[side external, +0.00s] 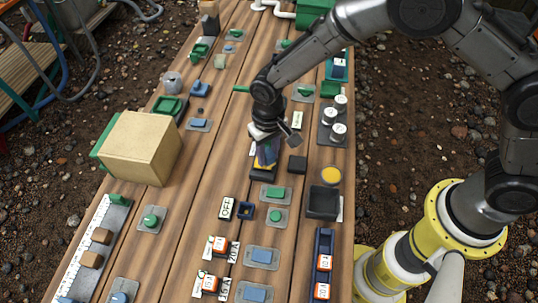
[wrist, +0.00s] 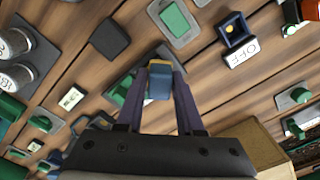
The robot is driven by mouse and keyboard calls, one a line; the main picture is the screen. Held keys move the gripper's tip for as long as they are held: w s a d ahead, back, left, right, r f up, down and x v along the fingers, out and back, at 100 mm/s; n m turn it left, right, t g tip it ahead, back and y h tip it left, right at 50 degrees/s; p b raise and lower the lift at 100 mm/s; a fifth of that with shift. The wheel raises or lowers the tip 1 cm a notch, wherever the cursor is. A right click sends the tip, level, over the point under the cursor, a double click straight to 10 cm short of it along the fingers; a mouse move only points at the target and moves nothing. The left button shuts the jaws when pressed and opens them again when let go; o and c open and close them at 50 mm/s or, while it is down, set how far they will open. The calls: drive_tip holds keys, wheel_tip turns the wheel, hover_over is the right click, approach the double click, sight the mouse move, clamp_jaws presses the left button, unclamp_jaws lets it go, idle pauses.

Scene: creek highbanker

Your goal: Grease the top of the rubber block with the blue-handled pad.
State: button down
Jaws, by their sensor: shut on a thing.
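My gripper (side external: 266,160) points down over the middle of the plank table and is shut on the blue-handled pad (wrist: 158,82). In the wrist view the pad shows blue with a tan end between the two fingers. In the side view a dark shape (side external: 263,174) lies just below the gripper; I cannot tell whether the pad touches it. A plain black block (side external: 297,164), which looks like the rubber block, sits on the planks to the right of the gripper, apart from it. It also shows at upper left in the wrist view (wrist: 110,38).
A round yellow-topped dish (side external: 331,175) and a black tray (side external: 323,202) stand at right. Grey-lidded jars (side external: 338,130) are behind them. Green-topped plates (side external: 274,194) and an OFF label (side external: 227,208) lie in front. A large tan box (side external: 140,148) stands at left.

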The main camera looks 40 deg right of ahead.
drive_tip(key=shift+r, duration=2.7)
